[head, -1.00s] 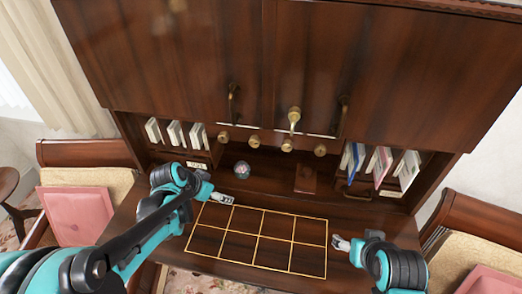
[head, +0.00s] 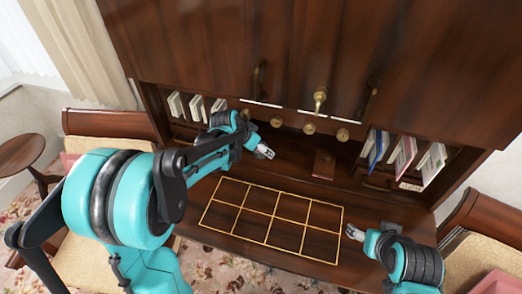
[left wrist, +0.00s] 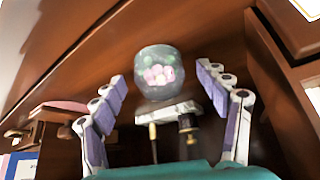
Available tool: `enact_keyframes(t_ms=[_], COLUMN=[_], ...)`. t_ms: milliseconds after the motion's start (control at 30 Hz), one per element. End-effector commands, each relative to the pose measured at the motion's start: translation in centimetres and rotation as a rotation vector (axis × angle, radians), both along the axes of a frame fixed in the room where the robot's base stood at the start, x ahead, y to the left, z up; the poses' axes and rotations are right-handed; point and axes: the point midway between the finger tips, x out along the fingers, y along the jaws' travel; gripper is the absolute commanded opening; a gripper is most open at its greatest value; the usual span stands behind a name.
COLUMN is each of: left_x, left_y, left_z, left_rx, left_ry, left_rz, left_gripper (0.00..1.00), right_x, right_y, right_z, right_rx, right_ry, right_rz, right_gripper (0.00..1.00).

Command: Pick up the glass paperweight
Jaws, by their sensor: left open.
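The glass paperweight (left wrist: 160,72) is a clear, rounded piece with pink and green shapes inside, resting on the dark wood in the left wrist view. My left gripper is open, with its fingers (left wrist: 162,86) on either side of the paperweight in that view; I see no contact. In the head view my left gripper (head: 265,152) is at the desk's back recess, and the arm hides the paperweight. My right gripper (head: 354,232) is by the right side of the gold grid, apart from the paperweight; its jaw opening is too small to read.
A gold-lined grid (head: 272,218) marks the desk top. A dark wooden block (head: 324,164) stands right of my left gripper. Books fill the left (head: 196,108) and right (head: 404,156) slots.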

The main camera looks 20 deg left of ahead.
Motion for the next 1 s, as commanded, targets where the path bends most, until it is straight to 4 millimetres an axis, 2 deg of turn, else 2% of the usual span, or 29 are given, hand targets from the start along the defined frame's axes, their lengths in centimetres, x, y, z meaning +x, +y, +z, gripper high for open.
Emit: enact_keyframes(t_ms=[67, 300, 500, 533, 567, 1000], left_x=[0.21, 0.23, 0.21, 0.21, 0.21, 0.44], left_y=[-0.09, -0.10, -0.09, -0.09, -0.09, -0.44], left_z=[-0.72, -0.72, -0.72, -0.72, -0.72, -0.28], left_rx=[0.000, 0.000, 0.000, 0.000, 0.000, 0.000], left_ry=[0.001, 0.001, 0.001, 0.001, 0.001, 0.000], left_rz=[0.000, 0.001, 0.001, 0.001, 0.001, 0.001], left_gripper=[0.74, 0.74, 0.22, 0.14, 0.10, 0.10], right_x=[-0.01, -0.01, 0.00, 0.00, 0.00, -0.01], right_y=[0.00, 0.00, 0.00, 0.00, 0.00, 0.00], right_z=[-0.40, -0.33, -0.32, -0.32, -0.32, -0.04], right_rx=[0.000, 0.000, 0.000, 0.000, 0.000, 0.000], right_ry=[0.000, 0.000, 0.000, 0.000, 0.000, 0.000], right_rz=[0.000, 0.000, 0.000, 0.000, 0.000, 0.000], right_gripper=[0.70, 0.70, 0.70, 0.70, 0.70, 0.70])
